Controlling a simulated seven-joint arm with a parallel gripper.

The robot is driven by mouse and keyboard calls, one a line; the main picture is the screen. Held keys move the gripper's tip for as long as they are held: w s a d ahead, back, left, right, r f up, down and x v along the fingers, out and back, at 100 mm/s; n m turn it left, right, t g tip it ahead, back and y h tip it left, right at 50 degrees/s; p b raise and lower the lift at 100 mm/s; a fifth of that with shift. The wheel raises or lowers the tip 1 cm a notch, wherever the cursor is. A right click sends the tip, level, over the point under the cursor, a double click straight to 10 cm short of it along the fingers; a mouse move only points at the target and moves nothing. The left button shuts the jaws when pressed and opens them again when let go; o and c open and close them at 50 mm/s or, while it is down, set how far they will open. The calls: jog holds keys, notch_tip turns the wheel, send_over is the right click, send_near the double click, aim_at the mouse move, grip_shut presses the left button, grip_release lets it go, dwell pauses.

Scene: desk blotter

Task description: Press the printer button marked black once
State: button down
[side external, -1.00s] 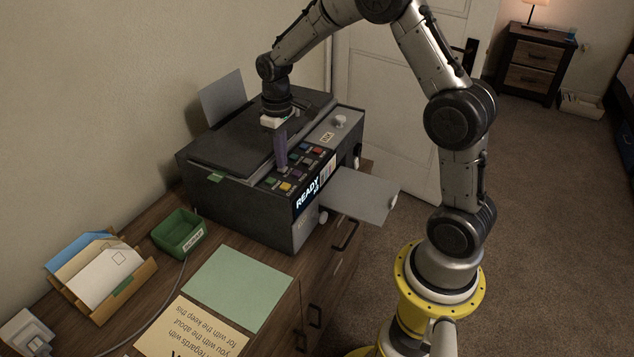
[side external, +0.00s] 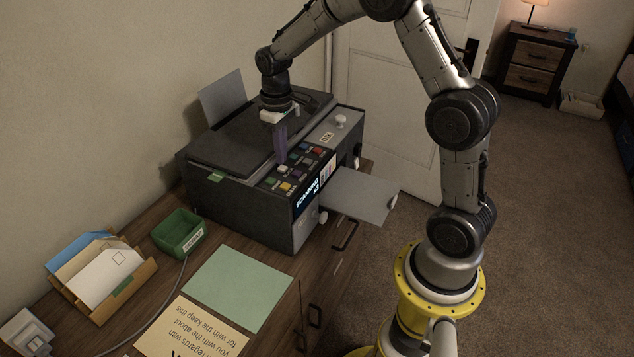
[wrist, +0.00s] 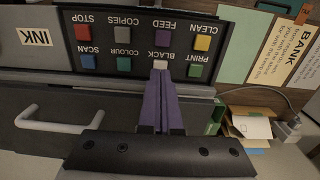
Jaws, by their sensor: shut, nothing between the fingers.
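The printer (side external: 235,208) stands on the desk with a panel of coloured buttons. In the wrist view the button marked BLACK (wrist: 160,64) is pale white, in the row with SCAN, COLOUR and PRINT. My gripper (wrist: 160,74) is shut and empty, its purple fingers pointing at that button. In the side view my gripper (side external: 281,162) is upright just above the white button (side external: 283,169); a small gap seems to show, but contact is hard to judge. The printer's display (side external: 308,194) appears to read "SCANNING".
Neighbouring buttons sit close by: PRINT (wrist: 194,71), COLOUR (wrist: 123,65) and FEED (wrist: 162,37). An output tray (side external: 360,193) juts from the printer's right side. A green box (side external: 180,233), a letter holder (side external: 140,279) and paper sheets lie to the left.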

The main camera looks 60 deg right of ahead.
jog(key=shift+r, duration=2.5)
